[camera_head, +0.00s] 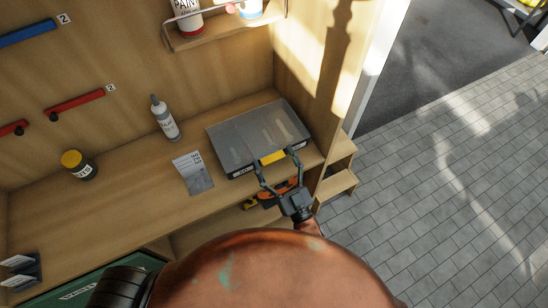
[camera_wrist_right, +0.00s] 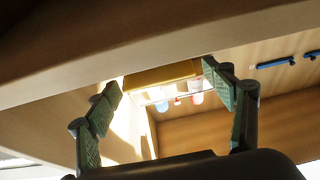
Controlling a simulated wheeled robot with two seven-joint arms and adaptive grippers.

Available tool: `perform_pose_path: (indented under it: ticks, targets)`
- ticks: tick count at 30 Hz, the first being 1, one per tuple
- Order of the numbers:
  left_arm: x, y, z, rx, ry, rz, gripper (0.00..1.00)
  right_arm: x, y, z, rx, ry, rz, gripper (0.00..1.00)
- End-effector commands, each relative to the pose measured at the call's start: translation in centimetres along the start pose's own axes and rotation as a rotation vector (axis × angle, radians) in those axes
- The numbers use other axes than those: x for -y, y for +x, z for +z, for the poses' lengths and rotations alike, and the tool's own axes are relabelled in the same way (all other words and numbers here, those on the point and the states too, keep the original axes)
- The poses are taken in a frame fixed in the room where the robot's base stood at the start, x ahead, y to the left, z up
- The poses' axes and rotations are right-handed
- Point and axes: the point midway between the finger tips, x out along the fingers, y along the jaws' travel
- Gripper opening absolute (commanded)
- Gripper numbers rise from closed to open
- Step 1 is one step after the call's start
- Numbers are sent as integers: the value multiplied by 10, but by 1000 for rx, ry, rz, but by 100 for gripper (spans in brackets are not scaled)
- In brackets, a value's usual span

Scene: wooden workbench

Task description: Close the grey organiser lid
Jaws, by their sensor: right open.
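The grey organiser (camera_head: 236,146) lies on the right part of the workbench in the head view. Its grey lid seems to lie flat over the dark box; I cannot tell whether it is fully seated. A yellow patch, perhaps a latch, (camera_head: 273,157) shows at its front edge. My right gripper (camera_head: 275,161) is open, with its fingers spread at that front edge around the yellow patch. In the right wrist view, the open fingers (camera_wrist_right: 162,85) frame a yellow block (camera_wrist_right: 165,74), probably the same part. Contact is not clear. My left gripper is not in view.
A white bottle (camera_head: 166,120) and a grey printed card (camera_head: 194,173) are left of the organiser. A yellow-lidded jar (camera_head: 77,164) stands farther left. Orange tools (camera_head: 284,187) lie below the bench edge by my right gripper. A side panel (camera_head: 316,100) borders the right.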

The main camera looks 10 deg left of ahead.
Motion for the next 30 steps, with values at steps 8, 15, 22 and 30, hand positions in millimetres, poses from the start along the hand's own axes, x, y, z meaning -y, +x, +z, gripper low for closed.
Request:
perform_pose_path:
  ticks: [8, 15, 22, 30]
  targets:
    - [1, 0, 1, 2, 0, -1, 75, 0, -30, 1, 4, 0, 0, 75]
    - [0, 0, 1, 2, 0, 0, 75, 0, -81, 2, 5, 1, 0, 75]
    - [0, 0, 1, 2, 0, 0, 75, 0, -113, 1, 3, 0, 0, 75]
    - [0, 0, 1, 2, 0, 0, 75, 0, -120, 0, 0, 0, 0, 75]
